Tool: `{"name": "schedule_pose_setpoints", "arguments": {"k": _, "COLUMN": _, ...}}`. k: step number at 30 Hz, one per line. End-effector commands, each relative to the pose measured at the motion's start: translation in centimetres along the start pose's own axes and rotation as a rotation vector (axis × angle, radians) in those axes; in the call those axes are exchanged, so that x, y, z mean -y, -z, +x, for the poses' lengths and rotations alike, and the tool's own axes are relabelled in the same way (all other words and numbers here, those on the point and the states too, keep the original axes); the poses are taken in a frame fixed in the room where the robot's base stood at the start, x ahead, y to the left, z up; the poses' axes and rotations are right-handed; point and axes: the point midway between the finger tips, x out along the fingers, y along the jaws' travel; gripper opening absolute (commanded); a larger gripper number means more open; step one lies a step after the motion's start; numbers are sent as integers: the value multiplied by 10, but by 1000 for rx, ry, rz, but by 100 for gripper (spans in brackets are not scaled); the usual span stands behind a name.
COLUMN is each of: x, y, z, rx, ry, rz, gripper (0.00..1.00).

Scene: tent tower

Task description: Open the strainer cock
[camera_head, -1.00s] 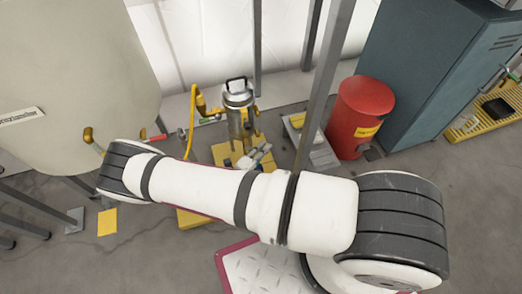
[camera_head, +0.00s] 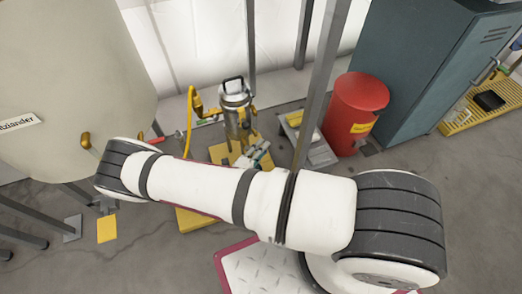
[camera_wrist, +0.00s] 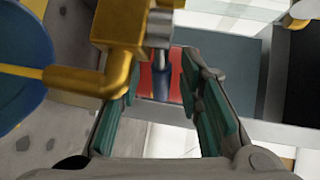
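The strainer (camera_head: 236,95) is an upright metal canister with a dark top handle, in the middle of the head view. A yellow hose (camera_head: 189,120) runs down beside it. In the wrist view a brass valve body (camera_wrist: 118,35) fills the upper middle. A grey stem with a dark blue lever (camera_wrist: 161,75) extends down from it, apparently the cock. My gripper (camera_wrist: 165,85) is open, its teal-padded fingers on either side of the lever; I cannot tell whether they touch it. In the head view my gripper (camera_head: 262,152) is partly hidden by my arm, just below the strainer.
A large beige tank (camera_head: 75,80) stands at left. A grey post (camera_head: 320,85) rises right of the strainer. A red bin (camera_head: 356,110) and a blue-grey cabinet (camera_head: 420,70) stand farther right. A blue round part (camera_wrist: 20,65) lies left in the wrist view.

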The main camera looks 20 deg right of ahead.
Motion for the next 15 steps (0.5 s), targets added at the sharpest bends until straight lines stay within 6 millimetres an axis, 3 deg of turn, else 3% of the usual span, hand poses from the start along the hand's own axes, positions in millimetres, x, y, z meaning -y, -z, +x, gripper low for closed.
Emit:
{"name": "schedule_pose_setpoints", "arguments": {"k": 7, "x": 0, "y": -1, "z": -14, "rx": 0, "ry": -2, "rz": 2, "gripper": 33}}
{"name": "schedule_pose_setpoints", "arguments": {"k": 15, "x": 0, "y": -1, "z": -67, "rx": 3, "ry": -2, "rz": 1, "gripper": 33}}
